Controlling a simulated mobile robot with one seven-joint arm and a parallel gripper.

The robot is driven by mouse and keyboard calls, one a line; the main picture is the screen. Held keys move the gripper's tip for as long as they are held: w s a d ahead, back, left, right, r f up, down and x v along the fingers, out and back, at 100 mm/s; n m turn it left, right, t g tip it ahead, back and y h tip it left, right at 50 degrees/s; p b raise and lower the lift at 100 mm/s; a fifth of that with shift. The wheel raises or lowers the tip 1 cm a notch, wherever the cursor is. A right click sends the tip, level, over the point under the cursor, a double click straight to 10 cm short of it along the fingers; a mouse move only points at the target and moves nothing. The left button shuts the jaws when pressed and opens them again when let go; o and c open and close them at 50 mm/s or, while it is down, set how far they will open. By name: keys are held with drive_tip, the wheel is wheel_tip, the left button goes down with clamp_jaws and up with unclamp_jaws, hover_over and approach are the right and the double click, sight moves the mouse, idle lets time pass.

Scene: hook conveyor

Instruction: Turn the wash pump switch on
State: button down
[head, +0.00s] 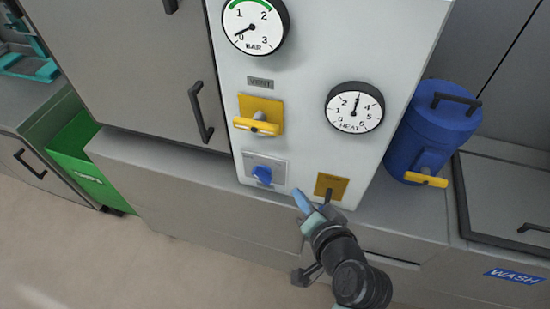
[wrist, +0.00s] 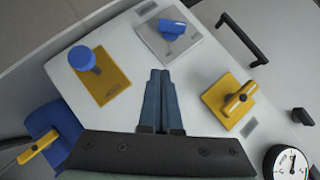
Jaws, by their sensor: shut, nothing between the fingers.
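My gripper (head: 305,203) is low in front of the white panel; its blue fingers (wrist: 160,75) are shut together with nothing between them. In the wrist view the tips point at bare panel between a grey plate with a blue turn knob (wrist: 171,28) and a mustard plate (wrist: 117,86) with a round blue knob (wrist: 83,58). In the head view the blue turn knob (head: 262,174) is left of my gripper, apart from it. The mustard plate (head: 331,186) is just beside my gripper, its knob not clearly visible. I cannot read which control is labelled wash pump.
A yellow lever (head: 257,124) under a VENT label sits higher on the panel. BAR (head: 254,27) and HEAT (head: 355,108) gauges are above. A blue canister (head: 430,130) with a yellow lever stands right. A ledge (head: 200,190) juts out below.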

drive_tip(key=shift+s+r+g+p, duration=0.15)
drive_tip(key=shift+r+g+p, duration=0.2)
drive_tip(key=shift+p, duration=0.3)
hover_over(269, 176)
drive_tip(key=s+d, duration=0.4)
wheel_tip(269, 176, down, 5)
drive_tip(key=shift+r+p, duration=0.1)
drive_tip(key=shift+p, duration=0.2)
drive_tip(key=shift+w+a+f+p, duration=0.15)
drive_tip(key=shift+w+a+f, duration=0.05)
drive_tip(key=shift+a+f, duration=0.55)
drive_tip(key=shift+w+a+f+p, duration=0.15)
drive_tip(key=shift+w+a+f, duration=0.05)
drive_tip(key=shift+a+f, duration=0.5)
drive_tip(key=shift+f+b, duration=0.15)
drive_tip(key=shift+b, duration=0.25)
drive_tip(key=shift+w+d+f+b, duration=0.1)
drive_tip(key=shift+f+b, duration=0.05)
drive_tip(key=shift+b, duration=0.2)
drive_tip(key=shift+m+y+b, duration=0.3)
